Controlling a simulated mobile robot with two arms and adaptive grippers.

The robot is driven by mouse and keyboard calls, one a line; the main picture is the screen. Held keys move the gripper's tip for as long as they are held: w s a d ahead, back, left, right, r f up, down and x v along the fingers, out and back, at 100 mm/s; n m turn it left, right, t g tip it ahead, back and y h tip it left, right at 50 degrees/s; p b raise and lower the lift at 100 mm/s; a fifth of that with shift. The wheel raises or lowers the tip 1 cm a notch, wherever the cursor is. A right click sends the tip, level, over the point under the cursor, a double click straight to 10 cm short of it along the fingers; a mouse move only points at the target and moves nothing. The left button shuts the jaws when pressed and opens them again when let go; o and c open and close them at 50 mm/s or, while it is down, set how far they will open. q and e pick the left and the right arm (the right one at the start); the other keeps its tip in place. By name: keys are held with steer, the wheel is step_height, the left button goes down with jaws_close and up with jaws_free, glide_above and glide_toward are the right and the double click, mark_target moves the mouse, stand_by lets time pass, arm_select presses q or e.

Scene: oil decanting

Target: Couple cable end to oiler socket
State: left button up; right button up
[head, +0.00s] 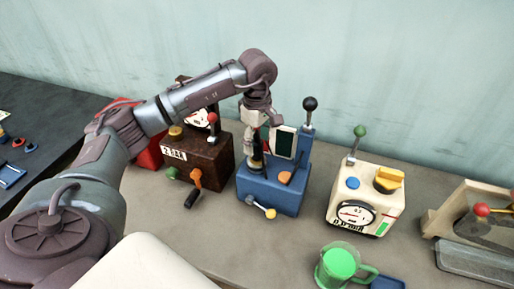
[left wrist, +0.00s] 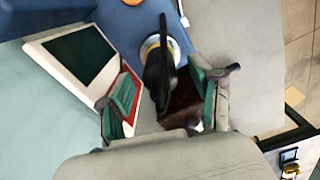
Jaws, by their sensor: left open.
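My left gripper (head: 259,142) reaches down over the blue machine (head: 288,195) from behind its left side. In the left wrist view the two green-padded fingers (left wrist: 164,88) are open and apart. A black upright part (left wrist: 160,68) with a yellow and white ring at its base stands on the blue machine and shows between the fingers. I see no clear contact between them. I cannot tell whether this part is a cable end or a socket. No loose cable is plain in either view. My right gripper is not in view.
A brown box (head: 205,163) with a gauge stands left of the blue machine, and a cream box (head: 367,200) right. A green cup (head: 338,264) is in front. The grey bench (head: 225,225) has clear room in front.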

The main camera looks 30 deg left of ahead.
arm_select(q)
step_height(320, 180, up, 9)
steer(key=shift+f, duration=0.2)
stand_by(0.6)
